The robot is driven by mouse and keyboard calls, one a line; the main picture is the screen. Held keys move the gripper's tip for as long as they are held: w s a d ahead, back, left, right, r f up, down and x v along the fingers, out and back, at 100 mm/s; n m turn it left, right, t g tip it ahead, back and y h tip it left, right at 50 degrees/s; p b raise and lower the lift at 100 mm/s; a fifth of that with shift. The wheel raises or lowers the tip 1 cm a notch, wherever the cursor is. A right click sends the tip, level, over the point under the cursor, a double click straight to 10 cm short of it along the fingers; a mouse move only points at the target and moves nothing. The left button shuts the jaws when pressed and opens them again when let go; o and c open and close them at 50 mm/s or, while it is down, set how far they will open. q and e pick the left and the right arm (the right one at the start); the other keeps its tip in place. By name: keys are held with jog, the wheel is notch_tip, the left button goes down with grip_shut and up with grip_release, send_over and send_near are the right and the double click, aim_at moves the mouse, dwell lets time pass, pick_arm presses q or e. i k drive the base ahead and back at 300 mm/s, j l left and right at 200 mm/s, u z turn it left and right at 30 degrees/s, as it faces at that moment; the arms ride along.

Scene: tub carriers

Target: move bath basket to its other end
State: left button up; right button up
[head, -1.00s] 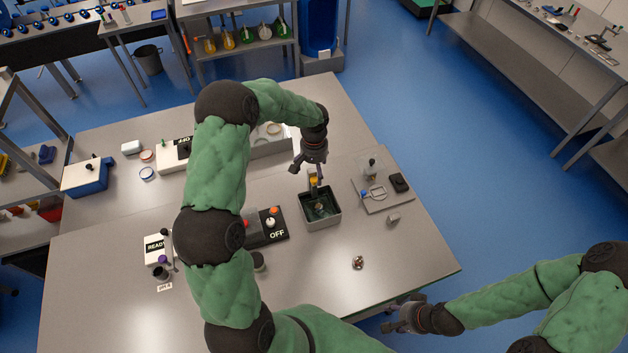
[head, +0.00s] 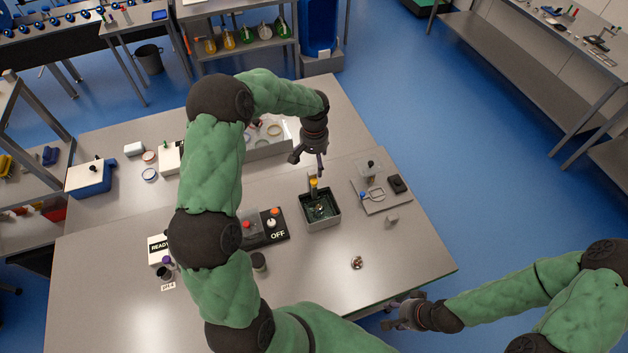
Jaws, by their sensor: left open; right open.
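A small grey open bath (head: 322,224) with dark green contents stands on the bench right of centre. A basket handle with a yellow top (head: 314,183) rises at its back edge, and the basket below it is too small and dark to make out fully. My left gripper (head: 307,165) is open and empty, just above and behind the yellow top, seemingly apart from it. My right gripper (head: 395,311) is open and empty, low beyond the bench's front edge.
A black switch panel marked OFF (head: 274,235) lies left of the bath. A grey tray (head: 378,206) with small parts is to its right. A clear bin with rings (head: 266,147) stands behind. A small round metallic object (head: 356,263) lies in front on clear bench.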

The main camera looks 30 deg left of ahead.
aim_at(318, 202)
jog(key=k+l, duration=0.8)
jog(key=k, duration=0.05)
